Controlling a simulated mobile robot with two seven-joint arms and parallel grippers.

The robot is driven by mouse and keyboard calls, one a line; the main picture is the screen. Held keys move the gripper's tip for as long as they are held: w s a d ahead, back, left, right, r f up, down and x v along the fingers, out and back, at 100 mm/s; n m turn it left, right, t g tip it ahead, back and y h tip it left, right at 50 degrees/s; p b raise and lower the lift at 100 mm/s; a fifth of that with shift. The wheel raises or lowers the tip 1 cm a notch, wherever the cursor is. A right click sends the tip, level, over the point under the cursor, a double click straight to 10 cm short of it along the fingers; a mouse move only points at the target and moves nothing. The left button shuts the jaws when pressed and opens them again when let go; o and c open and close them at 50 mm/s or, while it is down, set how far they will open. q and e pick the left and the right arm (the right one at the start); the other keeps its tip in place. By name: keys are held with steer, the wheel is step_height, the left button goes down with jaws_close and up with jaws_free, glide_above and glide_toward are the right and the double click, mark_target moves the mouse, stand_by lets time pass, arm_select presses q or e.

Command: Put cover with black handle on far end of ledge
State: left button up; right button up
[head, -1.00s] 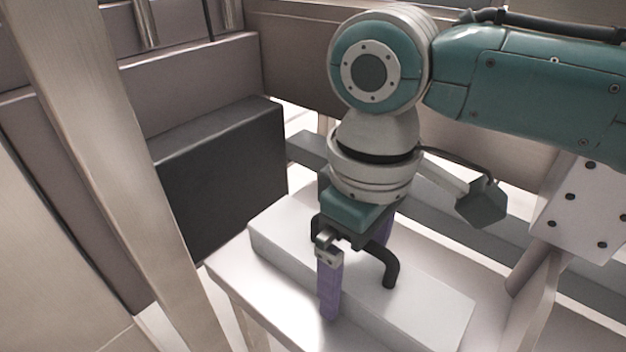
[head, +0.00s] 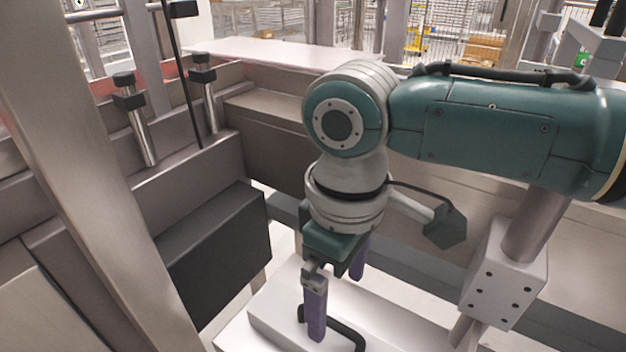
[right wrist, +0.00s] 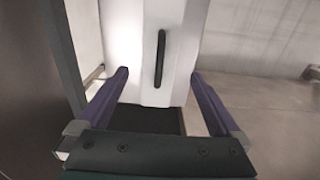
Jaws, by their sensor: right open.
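The cover is a white slab (head: 270,318) with a black bar handle (head: 345,332). It lies flat on a white ledge-like surface (head: 232,338) at the bottom of the head view. My right gripper (head: 336,298) points down above the cover, its purple fingers apart and empty. The near finger hides part of the handle. In the right wrist view the handle (right wrist: 160,58) runs lengthwise on the white cover (right wrist: 182,45), between and beyond the open fingertips of my right gripper (right wrist: 158,76). My left gripper is not in view.
A dark box-like block (head: 215,262) stands left of the cover. A metal post (head: 95,170) crosses the left foreground. Brown-grey machine walls (head: 265,150) enclose the back. A bracket with bolt holes (head: 503,275) stands to the right.

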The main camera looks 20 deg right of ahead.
steer(key=s+a+t+y, duration=0.2)
steer(key=s+a+y, duration=0.1)
steer(key=s+a, duration=0.5)
steer(key=s+d+r+m+h, duration=0.1)
steer(key=s+d+m, duration=0.1)
steer(key=s+d, duration=0.2)
steer(key=s+d+r+m+t+h, duration=0.1)
steer(key=s+d+r+m, duration=0.1)
steer(key=d, duration=0.8)
steer(key=s+m, duration=0.1)
steer(key=s, duration=0.1)
steer(key=shift+s+r+t+h, duration=0.25)
steer(key=shift+s+t+h, duration=0.05)
steer(key=shift+h, duration=0.1)
steer(key=shift+d, duration=0.1)
